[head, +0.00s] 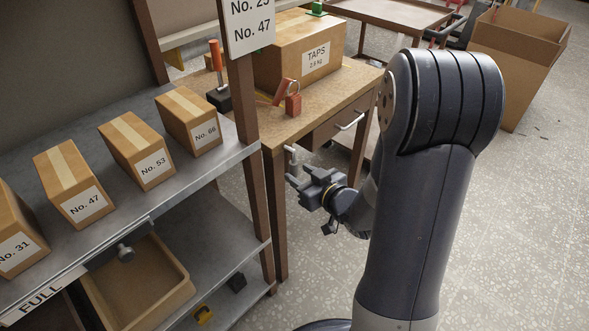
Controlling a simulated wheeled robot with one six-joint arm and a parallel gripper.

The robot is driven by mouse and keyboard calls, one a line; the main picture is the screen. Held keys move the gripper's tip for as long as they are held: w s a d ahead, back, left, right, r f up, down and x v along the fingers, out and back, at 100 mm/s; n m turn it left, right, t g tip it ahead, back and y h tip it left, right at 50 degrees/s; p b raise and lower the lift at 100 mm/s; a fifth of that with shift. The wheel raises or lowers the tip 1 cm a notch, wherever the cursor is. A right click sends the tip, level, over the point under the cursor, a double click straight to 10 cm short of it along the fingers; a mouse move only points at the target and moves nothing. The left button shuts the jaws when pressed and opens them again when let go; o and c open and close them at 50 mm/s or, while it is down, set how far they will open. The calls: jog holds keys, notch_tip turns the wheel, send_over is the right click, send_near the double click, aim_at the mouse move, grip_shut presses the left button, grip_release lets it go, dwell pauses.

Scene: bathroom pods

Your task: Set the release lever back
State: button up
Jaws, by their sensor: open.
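A lever with an orange grip (215,58) stands upright from a black base at the left end of the wooden workbench (345,80), partly behind the signpost. It looks like the release lever, though no label shows on it. My gripper (298,178) is open and empty. It is in front of the bench's near corner, below the bench top and well apart from the orange lever. A small grey fitting (125,252) with a round end sits under the shelf edge at lower left; I cannot tell what it does.
Several numbered cartons stand on the grey shelf (90,230) at left. A TAPS carton (300,48) and a red tape dispenser (293,104) are on the bench. The shelf post (247,130) stands between shelf and bench.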

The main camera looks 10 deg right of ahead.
aim_at(297, 172)
jog(key=v, duration=0.7)
jog(key=shift+p, duration=0.4)
jog(key=shift+s, duration=0.1)
jog(key=b+x, duration=0.1)
jog(key=x, duration=0.9)
jog(key=shift+w+a, duration=0.15)
jog(key=shift+w, duration=0.2)
jog(key=shift+w+b, duration=0.1)
jog(key=shift+b, duration=0.25)
